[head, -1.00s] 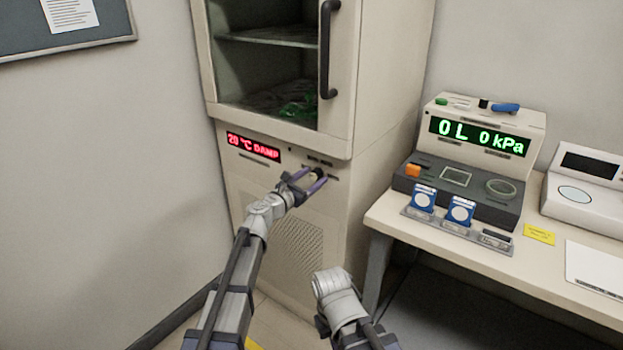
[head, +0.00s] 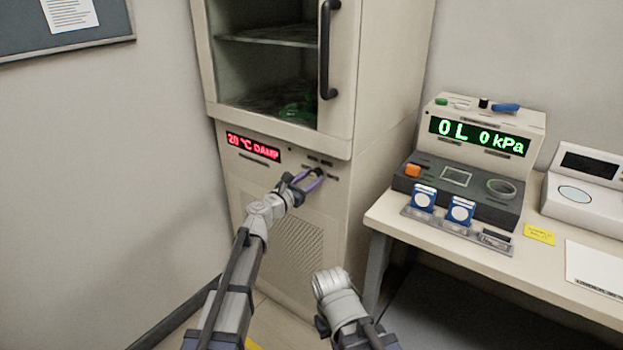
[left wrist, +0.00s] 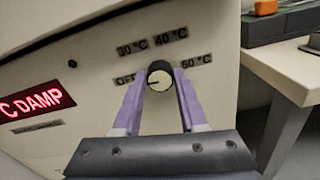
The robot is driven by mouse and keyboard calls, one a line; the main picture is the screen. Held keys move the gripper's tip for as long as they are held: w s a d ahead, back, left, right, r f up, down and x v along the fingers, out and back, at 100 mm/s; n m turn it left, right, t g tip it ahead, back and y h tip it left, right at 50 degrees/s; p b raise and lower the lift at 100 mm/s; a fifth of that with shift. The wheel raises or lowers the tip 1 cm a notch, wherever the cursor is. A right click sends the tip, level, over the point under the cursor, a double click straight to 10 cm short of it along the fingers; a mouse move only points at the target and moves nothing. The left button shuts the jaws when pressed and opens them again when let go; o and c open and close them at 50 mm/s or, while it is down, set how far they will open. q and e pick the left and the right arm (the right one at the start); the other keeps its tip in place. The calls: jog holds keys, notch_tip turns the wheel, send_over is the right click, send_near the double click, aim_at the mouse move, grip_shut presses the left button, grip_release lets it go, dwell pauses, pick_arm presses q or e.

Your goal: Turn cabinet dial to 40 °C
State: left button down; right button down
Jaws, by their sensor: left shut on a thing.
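The cabinet dial (left wrist: 158,79) is a small round knob with a dark rim and a pale face. Its short dark mark points left, towards the OFF label (left wrist: 125,81). The 30 °C label (left wrist: 132,48) and 40 °C label (left wrist: 171,35) are above it, and the 50 °C label (left wrist: 196,60) is to its right. My left gripper (head: 316,174) is shut on the dial, with a purple finger on either side in the left wrist view (left wrist: 158,84). The cabinet's red display (head: 253,147) reads 20 °C DAMP. My right gripper does not show.
The cabinet (head: 375,130) has a black door handle (head: 328,50) above the dial, and green material (head: 297,107) inside. To the right, a table (head: 420,240) carries an instrument with a green display (head: 478,136) and blue-and-white containers (head: 460,211).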

pick_arm(q)
jog(key=m, duration=1.1)
jog(key=shift+m, duration=0.4)
jog(key=m, duration=0.6)
jog(key=shift+f+m, duration=0.1)
jog(key=shift+m, duration=0.2)
jog(key=m, duration=0.5)
jog(key=shift+s+m, duration=0.1)
jog(key=shift+m, duration=0.2)
jog(key=shift+c, duration=2.2)
grip_release()
